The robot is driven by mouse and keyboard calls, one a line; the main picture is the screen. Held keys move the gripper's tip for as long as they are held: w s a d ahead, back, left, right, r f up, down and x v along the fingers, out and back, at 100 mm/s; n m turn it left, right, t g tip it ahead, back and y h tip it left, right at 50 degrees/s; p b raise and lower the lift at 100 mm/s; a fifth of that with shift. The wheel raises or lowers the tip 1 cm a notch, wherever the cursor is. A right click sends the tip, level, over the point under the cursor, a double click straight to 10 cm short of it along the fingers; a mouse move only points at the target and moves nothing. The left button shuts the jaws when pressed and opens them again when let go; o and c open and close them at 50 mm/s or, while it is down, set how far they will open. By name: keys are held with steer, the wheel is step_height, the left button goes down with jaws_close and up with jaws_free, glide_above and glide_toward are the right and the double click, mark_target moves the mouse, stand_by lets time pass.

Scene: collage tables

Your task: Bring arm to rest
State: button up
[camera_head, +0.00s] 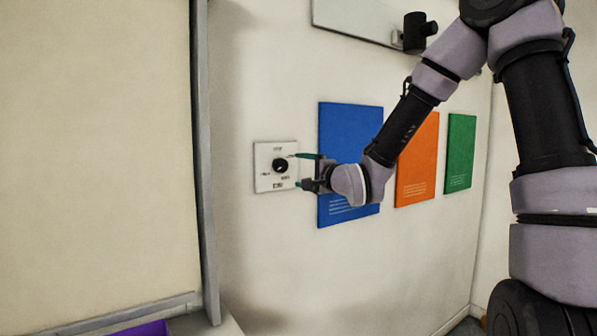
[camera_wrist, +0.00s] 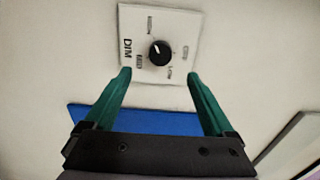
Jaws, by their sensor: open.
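My gripper (camera_head: 298,170) is at the end of my outstretched arm, close to a white wall plate (camera_head: 262,182) with a round black knob (camera_head: 280,165). In the wrist view my gripper (camera_wrist: 160,78) is open, its two green fingers spread apart with nothing between them. The knob (camera_wrist: 159,53) lies beyond the fingertips, on the plate (camera_wrist: 130,18), which bears the letters "DIM". The fingertips appear near the plate's lower edge in the wrist view; I cannot tell whether they touch it.
A blue panel (camera_head: 345,125) is on the wall behind my wrist, with an orange panel (camera_head: 420,150) and a green panel (camera_head: 461,150) to its right. A framed board (camera_head: 95,150) stands at left, with a purple object (camera_head: 140,329) below.

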steer(key=s+d+r+n+g+h, duration=0.15)
steer(key=s+d+h, duration=0.25)
steer(key=d, duration=0.4)
steer(key=s+d+n+g+h, duration=0.2)
steer(key=s+d+n+h, duration=0.15)
steer(key=d, duration=0.45)
steer(key=s+d+n+g, duration=0.1)
steer(key=s+d, duration=0.3)
steer(key=s, duration=0.6)
steer(key=s+d+r+n+g, duration=0.1)
steer(key=s+d+g, duration=0.2)
steer(key=s, duration=0.7)
steer(key=shift+s+d+r, duration=0.15)
steer(key=shift+d, duration=0.35)
steer(key=shift+h, duration=0.25)
